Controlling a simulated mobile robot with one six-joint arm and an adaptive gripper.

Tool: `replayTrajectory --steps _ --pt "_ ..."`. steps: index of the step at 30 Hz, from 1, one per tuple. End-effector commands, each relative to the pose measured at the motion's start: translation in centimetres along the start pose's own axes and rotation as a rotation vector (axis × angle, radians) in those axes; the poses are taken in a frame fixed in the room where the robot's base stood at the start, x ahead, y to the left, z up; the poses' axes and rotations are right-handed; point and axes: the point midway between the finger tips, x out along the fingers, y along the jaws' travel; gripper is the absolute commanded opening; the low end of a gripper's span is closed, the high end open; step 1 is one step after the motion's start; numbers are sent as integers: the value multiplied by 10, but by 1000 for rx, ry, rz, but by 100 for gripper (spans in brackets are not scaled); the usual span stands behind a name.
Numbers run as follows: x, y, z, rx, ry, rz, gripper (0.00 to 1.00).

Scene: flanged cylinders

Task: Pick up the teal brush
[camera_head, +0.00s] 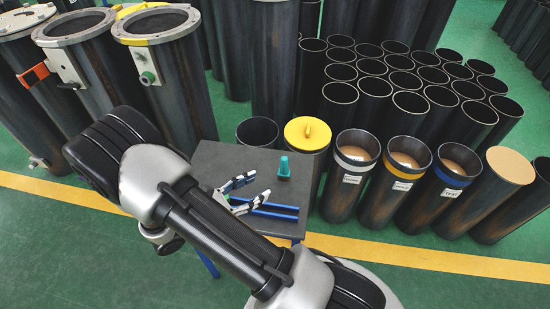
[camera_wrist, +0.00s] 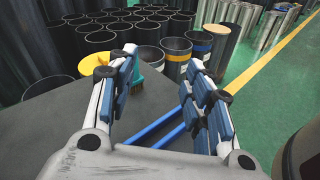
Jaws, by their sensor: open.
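The teal brush (camera_head: 284,168) stands on a small dark grey table (camera_head: 222,156), toward its right side. In the wrist view the brush (camera_wrist: 136,68) shows just beyond my left finger, which partly covers it; its lower end looks brown. My gripper (camera_head: 261,185) is open and empty over the table, its fingers pointing right, in front of and to the left of the brush. In the wrist view my gripper (camera_wrist: 163,60) has its two fingers wide apart, with the brush near the left fingertip rather than midway between them.
Blue rods (camera_head: 274,211) lie on the table near my fingers. A yellow-lidded cylinder (camera_head: 307,132) and several open cylinders with coloured bands (camera_head: 407,163) stand close behind and right of the table. Tall flanged cylinders (camera_head: 170,75) stand at the left.

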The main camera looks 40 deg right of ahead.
Motion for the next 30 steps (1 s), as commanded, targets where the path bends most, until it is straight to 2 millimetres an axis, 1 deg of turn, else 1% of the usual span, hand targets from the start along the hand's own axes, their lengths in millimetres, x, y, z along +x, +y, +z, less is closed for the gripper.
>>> replayTrajectory --steps 1,4,6,10,14,24,27,30 --pt "1 0 -15 -57 -33 57 46" --pt "1 2 -39 -131 -76 155 46" --pt "0 3 -51 -166 -97 204 46" --pt "1 3 -65 -203 -115 256 46" --pt "14 6 -67 -211 -120 264 46" --pt "85 24 -61 -208 -119 259 46" --pt "102 29 -60 -208 -118 260 46" --pt "112 33 -58 -208 -118 262 46"
